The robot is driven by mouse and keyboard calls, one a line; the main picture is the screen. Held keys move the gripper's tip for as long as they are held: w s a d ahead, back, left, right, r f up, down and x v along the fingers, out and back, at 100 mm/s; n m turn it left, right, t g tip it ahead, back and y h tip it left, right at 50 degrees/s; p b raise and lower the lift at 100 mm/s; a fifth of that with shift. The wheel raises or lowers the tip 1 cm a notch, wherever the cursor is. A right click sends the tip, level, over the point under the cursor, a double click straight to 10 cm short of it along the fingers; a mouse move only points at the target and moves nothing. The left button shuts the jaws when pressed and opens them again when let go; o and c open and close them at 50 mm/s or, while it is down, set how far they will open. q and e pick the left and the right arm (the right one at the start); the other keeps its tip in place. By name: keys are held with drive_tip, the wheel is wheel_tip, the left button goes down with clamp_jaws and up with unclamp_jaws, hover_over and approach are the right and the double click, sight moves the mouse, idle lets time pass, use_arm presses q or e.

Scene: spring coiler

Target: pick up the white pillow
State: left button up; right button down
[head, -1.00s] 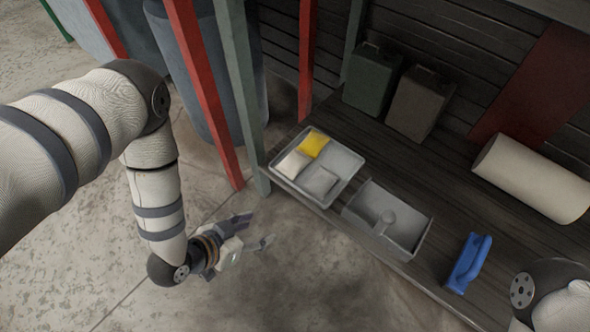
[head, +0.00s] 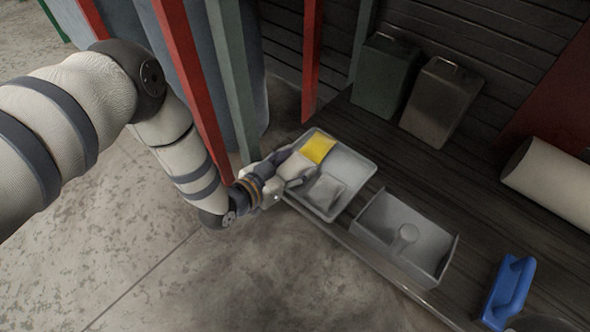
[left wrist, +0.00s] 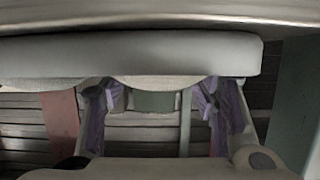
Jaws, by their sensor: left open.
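The white pillow (head: 297,164) lies in the near-left compartment of a light grey divided tray (head: 357,163), partly covered by my gripper in the head view. A yellow pillow (head: 318,149) lies behind it and a grey pillow (head: 326,191) to its right. My left gripper (head: 291,170) is open and empty at the tray's left edge, its fingers reaching toward the white pillow. In the left wrist view the open fingers (left wrist: 158,108) show with the tray's pale wall (left wrist: 130,55) across the top. A pale bulge between them is probably the pillow. Contact cannot be told. My right gripper is out of view.
A grey box (head: 430,250) with a knob-like piece inside stands right of the tray on the dark bench. A blue handled tool (head: 508,290), a white roll (head: 555,182) and two canisters (head: 440,102) are farther off. Red and green posts (head: 235,75) stand close to my left arm.

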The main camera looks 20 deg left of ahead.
use_arm(q)
drive_tip(key=c, duration=0.7)
